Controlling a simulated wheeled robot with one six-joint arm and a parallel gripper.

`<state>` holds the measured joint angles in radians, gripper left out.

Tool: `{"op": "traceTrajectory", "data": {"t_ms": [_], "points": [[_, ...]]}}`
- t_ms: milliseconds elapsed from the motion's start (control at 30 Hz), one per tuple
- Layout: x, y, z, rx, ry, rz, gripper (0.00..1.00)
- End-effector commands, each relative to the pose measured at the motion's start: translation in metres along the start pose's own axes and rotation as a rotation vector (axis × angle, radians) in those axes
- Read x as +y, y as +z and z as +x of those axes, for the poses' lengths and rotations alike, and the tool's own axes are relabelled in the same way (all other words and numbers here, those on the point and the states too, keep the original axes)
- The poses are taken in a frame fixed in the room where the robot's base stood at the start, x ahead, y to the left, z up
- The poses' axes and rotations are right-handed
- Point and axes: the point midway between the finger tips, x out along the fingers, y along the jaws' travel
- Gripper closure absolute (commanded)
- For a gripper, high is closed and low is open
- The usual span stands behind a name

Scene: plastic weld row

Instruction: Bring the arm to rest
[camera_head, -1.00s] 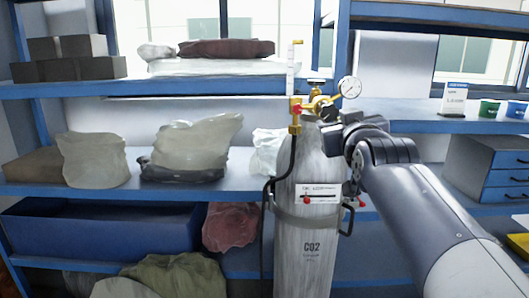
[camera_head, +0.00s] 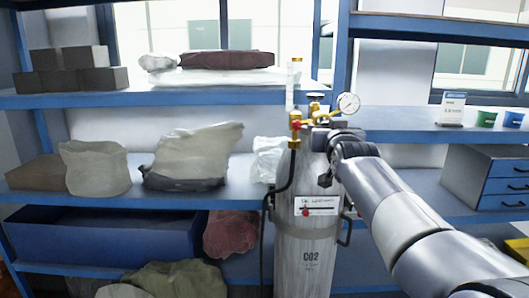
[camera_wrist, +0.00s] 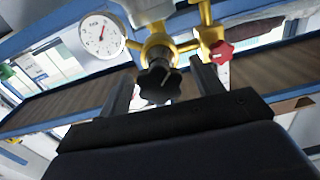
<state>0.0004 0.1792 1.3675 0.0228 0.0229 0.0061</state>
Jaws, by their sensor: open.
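My gripper (camera_head: 322,142) is at the neck of the grey CO2 cylinder (camera_head: 311,245), just below the brass regulator (camera_head: 318,124). In the wrist view my gripper (camera_wrist: 163,76) is open, with its two dark fingers apart. A black star-shaped knob (camera_wrist: 158,82) on the brass fitting shows between the fingers. I cannot tell whether the fingers touch it. The round pressure gauge (camera_head: 349,103) is right of the fitting in the head view and shows at the upper left in the wrist view (camera_wrist: 102,36). A red knob (camera_wrist: 220,51) is beside the right finger.
The cylinder stands before blue shelving (camera_head: 90,193). Pale bags (camera_head: 200,155), grey blocks (camera_head: 62,75) and a blue bin (camera_head: 100,232) fill the left side. A drawer cabinet (camera_head: 490,178) and small cups (camera_head: 487,119) are at right. A black hose (camera_head: 283,190) hangs along the cylinder.

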Motion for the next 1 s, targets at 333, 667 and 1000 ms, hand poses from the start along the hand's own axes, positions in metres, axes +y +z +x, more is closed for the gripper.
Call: {"op": "traceTrajectory", "data": {"t_ms": [333, 667, 1000], "points": [[-0.0001, -0.0002, 0.0000, -0.001, 0.000, 0.447, 0.37], [-0.0003, 0.0003, 0.0000, -0.001, 0.001, 0.917, 0.37], [-0.0003, 0.0001, -0.0001, -0.001, 0.001, 1.344, 0.37]]}}
